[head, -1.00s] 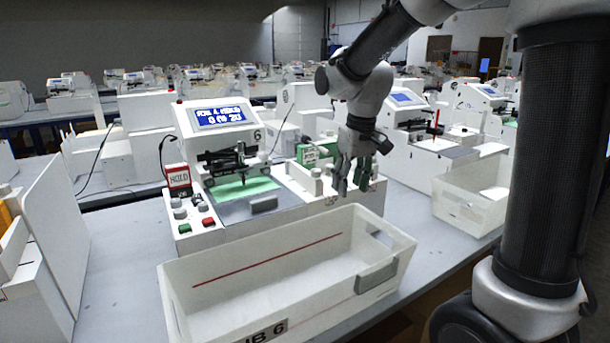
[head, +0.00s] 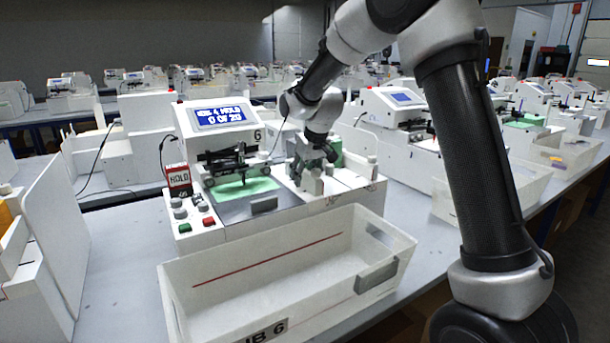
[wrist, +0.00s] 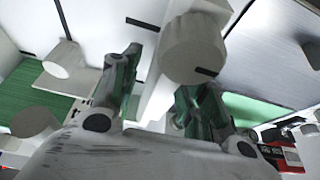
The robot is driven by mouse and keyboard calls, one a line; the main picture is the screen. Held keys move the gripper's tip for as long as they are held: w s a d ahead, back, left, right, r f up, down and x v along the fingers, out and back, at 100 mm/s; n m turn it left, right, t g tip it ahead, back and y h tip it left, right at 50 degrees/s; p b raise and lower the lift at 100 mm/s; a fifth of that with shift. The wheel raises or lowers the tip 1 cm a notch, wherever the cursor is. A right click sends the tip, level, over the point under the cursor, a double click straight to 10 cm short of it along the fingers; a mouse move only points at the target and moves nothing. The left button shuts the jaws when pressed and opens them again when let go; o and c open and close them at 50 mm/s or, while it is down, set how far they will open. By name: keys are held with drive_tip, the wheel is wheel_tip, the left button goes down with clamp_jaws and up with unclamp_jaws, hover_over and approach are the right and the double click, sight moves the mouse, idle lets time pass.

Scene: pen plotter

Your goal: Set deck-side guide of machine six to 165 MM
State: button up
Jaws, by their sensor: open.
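Machine six (head: 215,150) stands behind the tub, with a 6 beside its lit screen. My gripper (head: 314,168) is open and points down over the feed bed right of the deck (head: 245,208). In the wrist view, my gripper's (wrist: 165,85) two fingers stand apart, with a pale round knob (wrist: 192,48) just past their tips, closer to the right finger. The knob sits on a white guide piece (wrist: 165,95) that runs between the fingers. Contact cannot be told. A knob top (head: 313,184) shows below the gripper. No millimetre scale is readable.
A white tub (head: 290,260) stands in front of the machine. A red-and-white HOLD tag (head: 178,180) and several buttons are at the machine's left. Another pale knob (wrist: 62,60) is at left in the wrist view. Green sheet (head: 245,188) lies on the deck.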

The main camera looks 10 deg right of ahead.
drive_tip(key=shift+c, duration=0.2)
clamp_jaws()
drive_tip(key=shift+w+d, duration=0.2)
drive_tip(key=shift+d, duration=0.45)
drive_tip(key=shift+o, duration=0.2)
unclamp_jaws()
drive_tip(key=shift+s+r, duration=0.15)
drive_tip(key=shift+r, duration=0.25)
drive_tip(key=s+d, duration=0.3)
drive_tip(key=s, duration=0.8)
drive_tip(key=shift+s+d, duration=0.3)
drive_tip(key=shift+d, duration=0.1)
drive_tip(key=shift+r, duration=0.1)
